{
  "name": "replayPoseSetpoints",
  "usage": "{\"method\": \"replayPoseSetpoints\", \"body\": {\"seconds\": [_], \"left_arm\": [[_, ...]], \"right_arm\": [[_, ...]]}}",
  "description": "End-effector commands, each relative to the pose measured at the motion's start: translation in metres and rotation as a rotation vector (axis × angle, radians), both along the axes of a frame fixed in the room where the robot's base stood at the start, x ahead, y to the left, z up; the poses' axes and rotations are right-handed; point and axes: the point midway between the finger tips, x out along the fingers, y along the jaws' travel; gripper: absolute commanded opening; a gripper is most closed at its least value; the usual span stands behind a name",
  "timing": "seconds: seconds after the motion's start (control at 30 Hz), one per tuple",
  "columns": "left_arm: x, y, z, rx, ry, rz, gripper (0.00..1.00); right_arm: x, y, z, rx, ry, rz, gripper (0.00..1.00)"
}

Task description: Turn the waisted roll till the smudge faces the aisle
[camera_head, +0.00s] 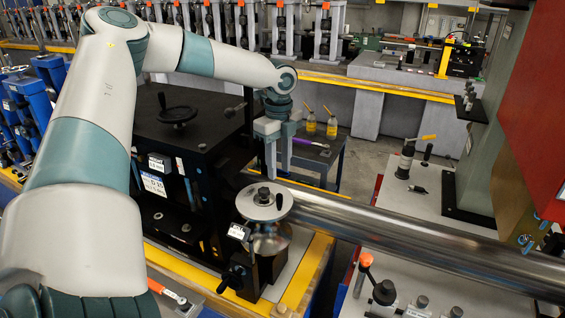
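My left gripper (278,172) points down just behind the left end of a long steel tube (420,235). Its two fingers stand apart with nothing seen between them. A shiny metal roll (270,240), which looks like the waisted roll, sits in a black stand in front of the tube, under a round metal plate (252,208) with a dark knob (264,195). The gripper is above and behind this roll, apart from it. The plate and stand hide part of the roll, and I cannot make out a smudge. My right gripper is not in view.
A small cart (318,158) with yellow bottles is behind. The tube runs right across the aisle gap. A grey bench (435,285) with an orange-knobbed lever (365,262) stands at front right.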

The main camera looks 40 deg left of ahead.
Motion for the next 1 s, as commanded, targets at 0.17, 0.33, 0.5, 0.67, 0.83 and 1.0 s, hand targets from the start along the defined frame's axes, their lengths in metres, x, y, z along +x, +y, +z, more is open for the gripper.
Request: {"method": "replayPoseSetpoints", "body": {"seconds": [0.17, 0.33, 0.5, 0.67, 0.83, 1.0], "left_arm": [[0.000, 0.000, 0.000, 0.000, 0.000, 0.001, 0.33], [0.000, 0.000, -0.003, 0.000, 0.000, 0.001, 0.33], [0.000, 0.000, -0.012, 0.000, 0.000, 0.002, 0.33], [-0.001, 0.001, -0.025, 0.000, 0.000, 0.002, 0.33], [0.000, 0.000, -0.042, 0.000, 0.000, 0.002, 0.33], [-0.001, 0.000, -0.058, 0.001, 0.001, 0.001, 0.33]], "right_arm": [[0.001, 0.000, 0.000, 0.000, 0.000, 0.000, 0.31], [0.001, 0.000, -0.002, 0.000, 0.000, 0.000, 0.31], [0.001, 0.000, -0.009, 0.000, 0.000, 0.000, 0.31], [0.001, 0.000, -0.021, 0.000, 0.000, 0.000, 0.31], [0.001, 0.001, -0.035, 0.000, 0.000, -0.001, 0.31], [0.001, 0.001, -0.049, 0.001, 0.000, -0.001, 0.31]]}}
